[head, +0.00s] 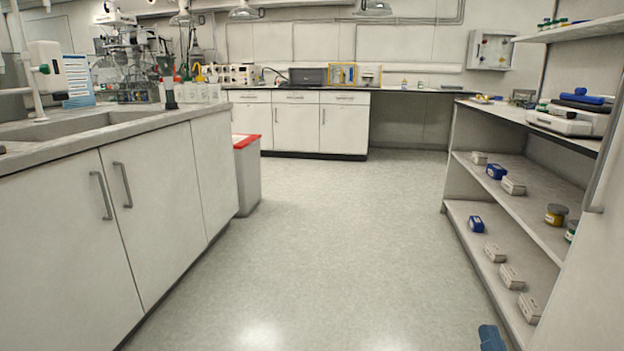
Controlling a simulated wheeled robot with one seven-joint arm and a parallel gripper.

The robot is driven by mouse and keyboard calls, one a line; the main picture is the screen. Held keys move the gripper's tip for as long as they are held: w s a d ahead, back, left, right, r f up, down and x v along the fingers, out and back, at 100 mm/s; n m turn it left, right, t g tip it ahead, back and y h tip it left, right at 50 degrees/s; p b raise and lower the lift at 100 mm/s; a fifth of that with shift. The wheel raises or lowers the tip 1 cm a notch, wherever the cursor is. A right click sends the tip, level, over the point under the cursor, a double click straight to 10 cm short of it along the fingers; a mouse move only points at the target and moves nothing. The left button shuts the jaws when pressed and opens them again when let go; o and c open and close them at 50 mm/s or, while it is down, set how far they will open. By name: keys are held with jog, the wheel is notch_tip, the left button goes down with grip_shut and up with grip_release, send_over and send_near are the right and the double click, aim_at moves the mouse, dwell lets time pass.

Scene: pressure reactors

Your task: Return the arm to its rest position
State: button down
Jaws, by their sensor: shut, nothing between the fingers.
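My gripper and arm cannot be made out in the head view, so the arm's pose does not show. A small blue object (491,338) is cut off by the bottom edge at the right; I cannot tell what it is.
A clear floor aisle (310,230) runs ahead between the white cabinets (150,205) on the left and an open shelf unit (530,190) with small boxes on the right. A red-lidded bin (247,175) stands past the left cabinets. A back counter (320,92) crosses the far end.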

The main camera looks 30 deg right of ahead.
jog(key=s+a+r+n+g+y, duration=0.1)
jog(key=s+a+n+y, duration=0.4)
jog(key=a, duration=0.4)
jog(key=s+a+r+n+g+y, duration=0.15)
jog(key=s+a+y, duration=0.25)
jog(key=s+a, duration=0.4)
jog(key=s+a+r+n+g+y, duration=0.15)
jog(key=s+a+n+y, duration=0.35)
jog(key=a, duration=0.5)
notch_tip(320, 180, up, 27)
jog(key=p, duration=2.6)
jog(key=shift+s+f+m+p, duration=0.2)
jog(key=shift+m+p, duration=0.15)
jog(key=shift+m, duration=0.1)
